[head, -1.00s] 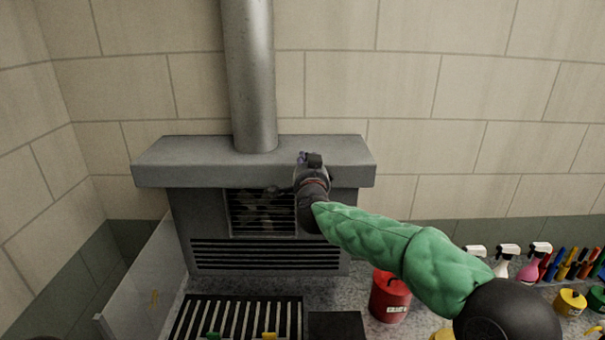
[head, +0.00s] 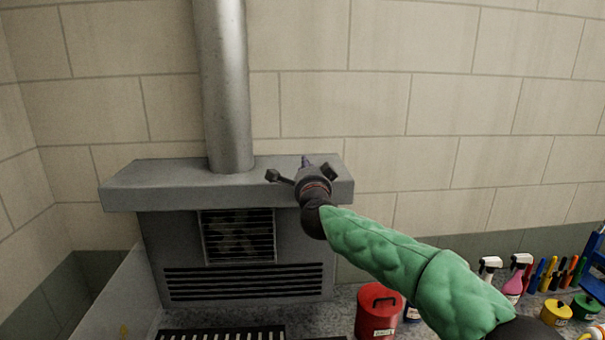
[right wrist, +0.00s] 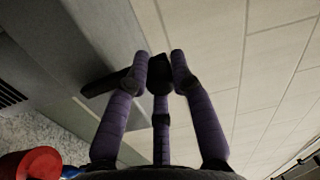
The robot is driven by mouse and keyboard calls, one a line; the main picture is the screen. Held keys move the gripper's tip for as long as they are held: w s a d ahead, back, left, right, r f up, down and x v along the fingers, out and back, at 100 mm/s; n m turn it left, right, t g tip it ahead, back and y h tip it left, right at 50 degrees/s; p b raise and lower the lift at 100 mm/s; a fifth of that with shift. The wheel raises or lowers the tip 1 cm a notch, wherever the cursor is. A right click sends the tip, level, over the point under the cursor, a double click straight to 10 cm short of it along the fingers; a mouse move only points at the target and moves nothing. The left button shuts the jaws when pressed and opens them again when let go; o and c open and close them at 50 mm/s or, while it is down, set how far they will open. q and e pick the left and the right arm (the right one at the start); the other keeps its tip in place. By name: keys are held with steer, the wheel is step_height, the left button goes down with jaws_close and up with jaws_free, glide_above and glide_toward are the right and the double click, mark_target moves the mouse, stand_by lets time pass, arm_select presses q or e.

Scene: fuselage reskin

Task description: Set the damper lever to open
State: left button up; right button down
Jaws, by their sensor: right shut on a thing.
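The grey extraction hood (head: 130,186) stands against the tiled wall, with a round duct (head: 225,90) rising from its top. My right gripper (head: 306,172) is at the hood's front right part; its purple fingers with dark tips show in the right wrist view (right wrist: 158,72). They are closed around the dark end of the damper lever (right wrist: 158,66). A dark bar (right wrist: 98,86) shows behind the left finger, beside the hood. Much of the lever is hidden by the fingers, and I cannot read its setting. My left gripper is not in view.
A slatted grille (head: 238,238) is below the hood. A red can (head: 378,312) stands on the counter under my right arm. Spray bottles (head: 515,280) and yellow and green pots stand at the right. The wall above is clear.

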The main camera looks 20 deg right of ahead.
steer(key=shift+d, duration=0.15)
steer(key=c, duration=1)
jaws_free()
steer(key=shift+c, duration=0.2)
steer(key=v, duration=1.2)
